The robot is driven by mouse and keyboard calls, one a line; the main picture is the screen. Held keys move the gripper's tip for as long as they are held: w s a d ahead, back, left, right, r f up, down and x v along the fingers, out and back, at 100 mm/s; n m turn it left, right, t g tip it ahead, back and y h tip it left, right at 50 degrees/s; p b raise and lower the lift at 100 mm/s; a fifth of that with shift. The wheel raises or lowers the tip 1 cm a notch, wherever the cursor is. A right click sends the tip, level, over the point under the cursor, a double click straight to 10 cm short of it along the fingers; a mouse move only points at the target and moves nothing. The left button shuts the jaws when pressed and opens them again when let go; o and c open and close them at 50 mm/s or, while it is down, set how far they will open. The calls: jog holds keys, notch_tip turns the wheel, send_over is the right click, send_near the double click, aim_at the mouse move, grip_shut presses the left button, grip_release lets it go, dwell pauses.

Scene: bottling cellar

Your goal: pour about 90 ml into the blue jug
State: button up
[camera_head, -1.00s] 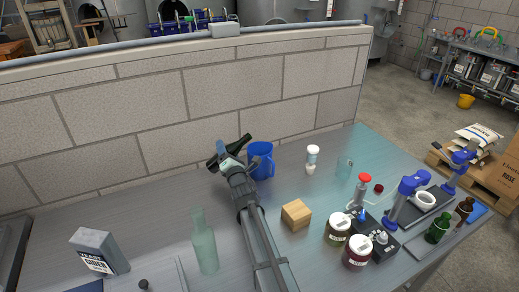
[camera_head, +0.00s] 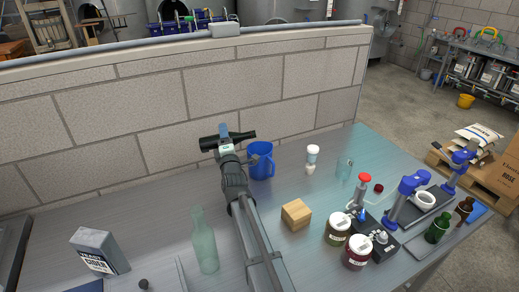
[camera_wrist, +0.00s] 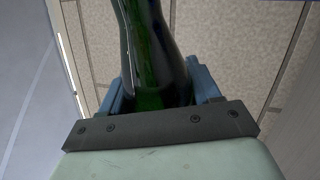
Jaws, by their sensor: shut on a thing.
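My gripper (camera_head: 224,146) is shut on a dark green bottle (camera_head: 241,136), which is close to level, its neck pointing right above the blue jug (camera_head: 262,162). The jug stands upright on the bench near the block wall, just right of my gripper, its handle towards the right front. In the wrist view the bottle (camera_wrist: 155,55) sits between the blue fingers of my gripper (camera_wrist: 158,88). No stream of liquid can be made out, and the inside of the jug is not visible.
A clear greenish bottle (camera_head: 204,240) and a grey box (camera_head: 99,250) stand at the front left. A wooden block (camera_head: 296,214), lidded jars (camera_head: 338,228) and a white-capped container (camera_head: 312,154) stand to the right. The block wall (camera_head: 180,120) rises close behind.

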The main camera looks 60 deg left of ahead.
jog(key=shift+w+r+m+t, duration=0.1)
jog(key=shift+r+m+t, duration=0.2)
jog(key=shift+r+m, duration=0.75)
jog(key=shift+s+a+m, duration=0.15)
jog(key=shift+s+m, duration=0.05)
jog(key=shift+m, duration=0.15)
jog(key=shift+f, duration=0.1)
notch_tip(320, 180, down, 2)
jog(key=n, duration=0.3)
jog(key=shift+s, duration=0.1)
jog(key=f+n+g, duration=0.1)
jog(key=s+f+n, duration=0.1)
jog(key=shift+s+a+n+g, duration=0.1)
jog(key=shift+a+n+g, duration=0.05)
jog(key=shift+n+g, duration=0.2)
jog(key=shift+f, duration=0.1)
jog(key=shift+f+n+g, duration=0.25)
jog(key=shift+n, duration=0.2)
jog(key=shift+f, duration=0.1)
dwell(0.9)
